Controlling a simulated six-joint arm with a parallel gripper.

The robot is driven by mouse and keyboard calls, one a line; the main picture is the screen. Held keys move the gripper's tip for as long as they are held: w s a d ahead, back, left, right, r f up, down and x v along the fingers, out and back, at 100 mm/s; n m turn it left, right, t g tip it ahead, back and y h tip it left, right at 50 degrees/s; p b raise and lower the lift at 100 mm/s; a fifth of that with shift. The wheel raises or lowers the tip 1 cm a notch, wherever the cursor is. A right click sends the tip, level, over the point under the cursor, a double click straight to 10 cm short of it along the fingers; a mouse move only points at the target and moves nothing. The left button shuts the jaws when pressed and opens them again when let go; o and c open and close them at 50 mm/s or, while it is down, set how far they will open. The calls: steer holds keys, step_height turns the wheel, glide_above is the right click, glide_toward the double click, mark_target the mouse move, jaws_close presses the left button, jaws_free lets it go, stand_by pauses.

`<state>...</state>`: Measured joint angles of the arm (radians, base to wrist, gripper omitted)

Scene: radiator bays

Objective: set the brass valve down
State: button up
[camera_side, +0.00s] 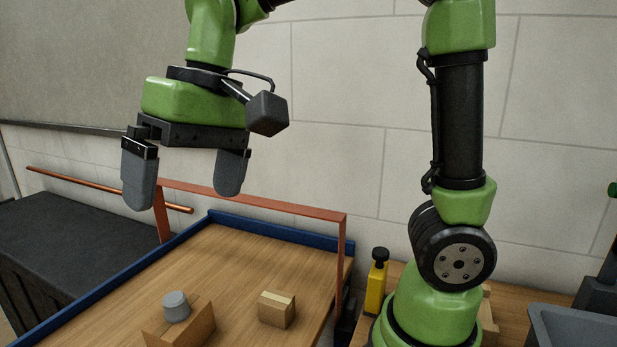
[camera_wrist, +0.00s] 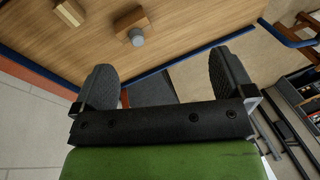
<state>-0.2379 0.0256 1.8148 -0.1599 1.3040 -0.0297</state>
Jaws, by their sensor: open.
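My gripper (camera_side: 184,192) is open and empty, high above the left part of the wooden work surface (camera_side: 235,265). Its two grey fingers stand wide apart; they also show in the wrist view (camera_wrist: 165,68), with nothing between them. I see no brass-coloured valve in either view. A small grey cylinder (camera_side: 175,306) sits at a cardboard box (camera_side: 190,330) near the bottom edge of the side view, well below my gripper. The grey cylinder also shows in the wrist view (camera_wrist: 137,37), beyond the fingers.
A smaller cardboard box (camera_side: 277,310) lies right of the grey cylinder. A blue rim (camera_side: 275,231) edges the surface, and an orange-brown frame (camera_side: 255,202) crosses its back. A copper-coloured pipe (camera_side: 90,184) is at left, above a dark crate (camera_side: 50,245). A yellow bottle (camera_side: 376,284) stands right.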

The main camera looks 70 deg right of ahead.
steer(key=s+d+m+t, duration=0.2)
steer(key=s+d+t, duration=0.3)
steer(key=s, duration=0.5)
steer(key=shift+s+d+f+h, duration=0.3)
steer(key=shift+s+d, duration=0.1)
steer(key=shift+d, duration=0.35)
